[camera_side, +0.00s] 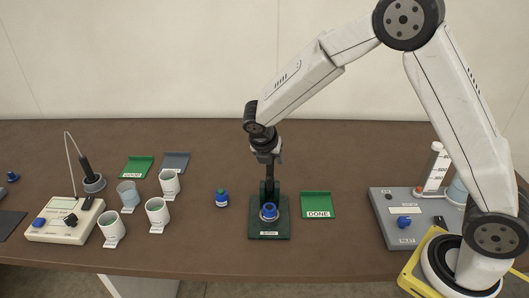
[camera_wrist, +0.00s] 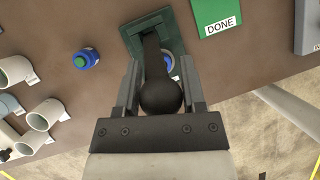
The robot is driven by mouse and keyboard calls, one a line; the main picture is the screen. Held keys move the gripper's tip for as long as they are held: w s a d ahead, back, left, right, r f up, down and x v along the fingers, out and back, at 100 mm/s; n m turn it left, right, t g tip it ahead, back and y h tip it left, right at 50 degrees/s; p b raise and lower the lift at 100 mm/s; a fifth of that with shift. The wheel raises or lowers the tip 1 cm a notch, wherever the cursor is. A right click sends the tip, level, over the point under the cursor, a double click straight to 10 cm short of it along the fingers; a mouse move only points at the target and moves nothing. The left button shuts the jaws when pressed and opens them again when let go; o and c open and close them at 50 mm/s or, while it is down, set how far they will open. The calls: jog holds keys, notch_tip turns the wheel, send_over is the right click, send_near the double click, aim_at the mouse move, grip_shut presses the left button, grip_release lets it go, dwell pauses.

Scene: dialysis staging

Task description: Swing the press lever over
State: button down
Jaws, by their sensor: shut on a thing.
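The press (camera_side: 283,229) has a dark green base and stands near the middle of the table; its base also shows in the wrist view (camera_wrist: 133,38). Its black lever (camera_wrist: 151,55) ends in a round knob (camera_wrist: 161,97). My gripper (camera_wrist: 161,85) is shut on the lever's knob, with one finger on each side. In the side view my gripper (camera_side: 267,158) is above the press, and the lever stands roughly upright below it. A blue round piece (camera_side: 269,211) sits in the press; the lever and my gripper partly hide it in the wrist view.
A green DONE tray (camera_side: 317,204) lies to the right. Several white cups (camera_side: 157,212) stand farther left, near a cream meter (camera_side: 62,222). A grey device (camera_side: 395,210) stands at the right.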

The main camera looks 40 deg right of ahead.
jog(key=shift+w+d, duration=0.1)
jog(key=shift+d, duration=0.35)
jog(key=shift+c, duration=1.2)
grip_release()
jog(key=shift+w+a+r, duration=0.1)
jog(key=shift+a+r, duration=0.05)
jog(key=shift+a+r, duration=0.25)
jog(key=shift+r, duration=0.25)
jog(key=v, duration=0.6)
jog(key=shift+r, duration=0.15)
jog(key=shift+s, duration=0.3)
